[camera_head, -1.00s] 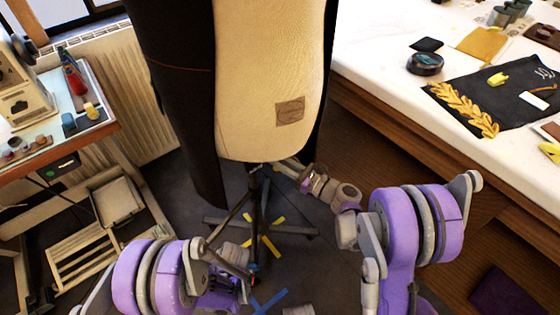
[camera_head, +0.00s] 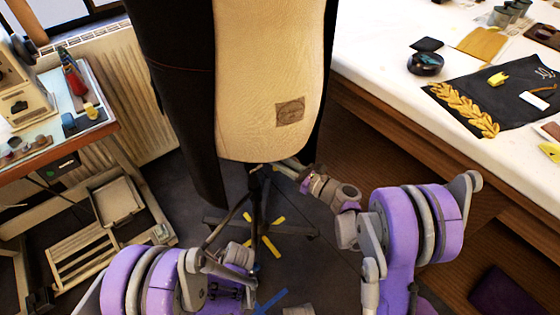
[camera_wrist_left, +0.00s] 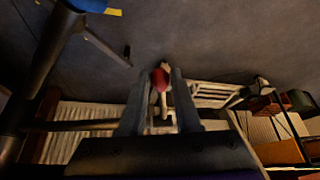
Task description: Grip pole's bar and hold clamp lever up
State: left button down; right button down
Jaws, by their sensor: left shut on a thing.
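The pole (camera_head: 256,200) is dark and stands on splayed legs under a tan and black dress form (camera_head: 265,80). In the left wrist view the pole (camera_wrist_left: 38,70) runs down the left side, with a dark bar (camera_wrist_left: 75,126) reaching from it towards my fingers. My left gripper (camera_wrist_left: 163,80) is shut on a small red-tipped piece (camera_wrist_left: 160,79); I cannot tell if this is the clamp lever. In the head view my left gripper (camera_head: 243,292) is low beside the pole. My right gripper (camera_head: 282,166) reaches the top of the pole under the form; its fingertips are too small to read.
A white work table (camera_head: 385,65) with dark cloth and gold trim stands at the right. A small desk (camera_head: 95,125) with a sewing machine is at the left. A slatted crate (camera_head: 85,250) and a radiator (camera_head: 135,90) are behind. The floor is marked with yellow and blue tape.

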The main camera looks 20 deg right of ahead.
pick_arm(q)
jog(key=shift+s+d+r, duration=0.2)
jog(key=shift+d+r, duration=0.05)
jog(key=shift+r, duration=0.4)
jog(key=shift+r, duration=0.1)
notch_tip(320, 180, up, 2)
jog(key=shift+s+d+r, duration=0.15)
dwell(0.3)
